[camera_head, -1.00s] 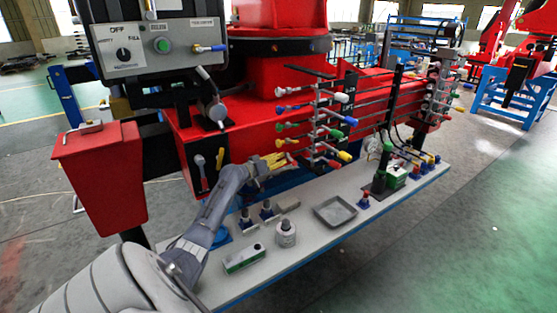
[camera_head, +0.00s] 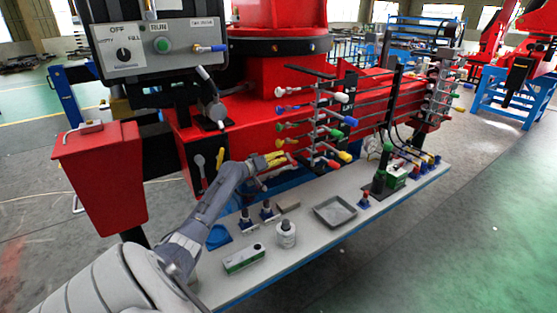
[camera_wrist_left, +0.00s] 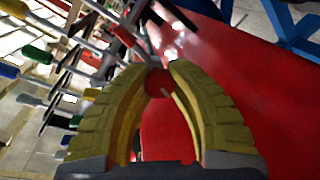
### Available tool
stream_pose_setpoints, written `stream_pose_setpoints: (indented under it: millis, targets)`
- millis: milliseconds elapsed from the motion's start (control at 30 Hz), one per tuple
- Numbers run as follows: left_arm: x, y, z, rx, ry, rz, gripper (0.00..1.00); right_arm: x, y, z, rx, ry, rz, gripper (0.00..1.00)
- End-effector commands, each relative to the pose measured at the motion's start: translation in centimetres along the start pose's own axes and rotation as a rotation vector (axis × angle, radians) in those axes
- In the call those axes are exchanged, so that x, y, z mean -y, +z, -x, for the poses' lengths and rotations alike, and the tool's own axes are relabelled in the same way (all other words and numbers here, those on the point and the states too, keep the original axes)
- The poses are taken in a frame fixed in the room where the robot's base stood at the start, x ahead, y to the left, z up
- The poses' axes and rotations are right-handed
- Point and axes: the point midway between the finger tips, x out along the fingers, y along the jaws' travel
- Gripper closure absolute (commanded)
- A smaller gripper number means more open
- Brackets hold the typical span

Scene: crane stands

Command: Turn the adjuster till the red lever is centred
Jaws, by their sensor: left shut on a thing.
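The lever bank (camera_head: 316,115) has white, blue, green, yellow and red lever handles on its right side. The red lever (camera_head: 332,164) is the lowest of these and points down to the right; whether it is centred I cannot tell. Coloured ends stick out on the bank's left side. My left gripper (camera_head: 283,159), with yellow fingers, is at the lowest of these left ends. In the left wrist view the fingertips (camera_wrist_left: 160,72) are closed around a small round red knob (camera_wrist_left: 158,84), seemingly the adjuster. In the head view the fingers hide this knob. My right gripper is not in view.
The grey bench (camera_head: 300,262) below holds a metal tray (camera_head: 335,211), a white round container (camera_head: 286,235), a white-and-green box (camera_head: 244,257) and small fittings. A control box (camera_head: 160,45) and a red bin (camera_head: 100,180) stand at the left.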

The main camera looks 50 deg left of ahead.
Motion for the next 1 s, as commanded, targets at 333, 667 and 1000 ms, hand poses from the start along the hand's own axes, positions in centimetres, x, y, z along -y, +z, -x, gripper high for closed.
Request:
stream_pose_setpoints:
  millis: [333,667,1000]
  targets:
    - [-0.1,0.1,0.0,0.002,0.001,-0.001,0.52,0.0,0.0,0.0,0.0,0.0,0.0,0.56]
    - [0.0,0.0,0.1,0.001,0.0,-0.001,0.46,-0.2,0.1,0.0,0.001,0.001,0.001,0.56]
    - [0.1,0.1,2.9,0.002,-0.001,-0.004,0.46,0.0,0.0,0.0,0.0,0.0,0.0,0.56]
